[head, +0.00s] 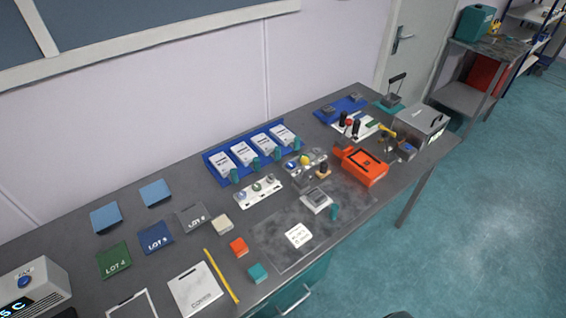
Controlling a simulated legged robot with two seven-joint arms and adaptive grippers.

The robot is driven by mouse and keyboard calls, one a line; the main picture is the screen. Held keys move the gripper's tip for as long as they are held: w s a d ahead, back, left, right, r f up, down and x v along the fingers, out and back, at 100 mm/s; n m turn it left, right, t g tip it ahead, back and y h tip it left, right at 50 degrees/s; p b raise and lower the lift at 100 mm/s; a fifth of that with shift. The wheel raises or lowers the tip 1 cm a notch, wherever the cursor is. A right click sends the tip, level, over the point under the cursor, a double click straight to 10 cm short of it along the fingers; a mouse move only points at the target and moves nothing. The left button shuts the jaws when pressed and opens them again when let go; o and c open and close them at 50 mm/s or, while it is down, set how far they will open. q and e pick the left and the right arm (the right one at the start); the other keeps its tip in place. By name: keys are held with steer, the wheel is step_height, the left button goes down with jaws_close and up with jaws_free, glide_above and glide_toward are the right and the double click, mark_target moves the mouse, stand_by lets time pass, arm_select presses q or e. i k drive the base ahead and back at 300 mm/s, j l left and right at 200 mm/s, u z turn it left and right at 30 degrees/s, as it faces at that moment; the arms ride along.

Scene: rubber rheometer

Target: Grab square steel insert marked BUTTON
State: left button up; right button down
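No label reading BUTTON is legible at this size, so I cannot tell which piece is the square steel insert. A square grey metal piece (317,199) lies on the dark mat (272,240), beside a small teal piece (334,212). Two small dark grey blocks, one at the left (329,110) and one at the right (355,97), sit on a blue tray (341,106) at the far end of the bench.
A white label (298,235) lies on the mat.

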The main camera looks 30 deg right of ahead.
mark_target(316, 197)
steer(key=z, duration=1.35)
